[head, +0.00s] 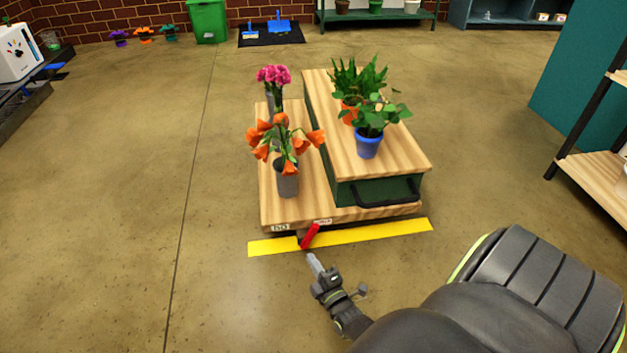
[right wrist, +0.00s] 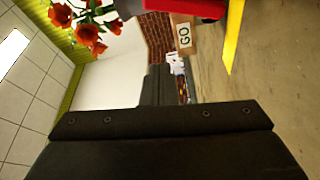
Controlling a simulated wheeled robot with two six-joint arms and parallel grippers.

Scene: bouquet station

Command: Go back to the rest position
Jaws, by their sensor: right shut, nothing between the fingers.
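My right gripper (head: 315,264) is shut and empty. It is low over the floor in front of the stepped wooden flower stand (head: 265,205), its tips just short of a red lever (head: 310,236) at the stand's front edge. A small gap seems to show between tips and lever. In the right wrist view a red part (right wrist: 200,8) lies at the top beside a GO label (right wrist: 184,36). My left gripper is not in view.
The stand holds orange flowers (head: 287,140), pink flowers (head: 273,76) and potted green plants (head: 369,120). A yellow floor strip (head: 385,231) runs along its front. A shelf (head: 590,170) stands at the right. The floor left of the stand is clear.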

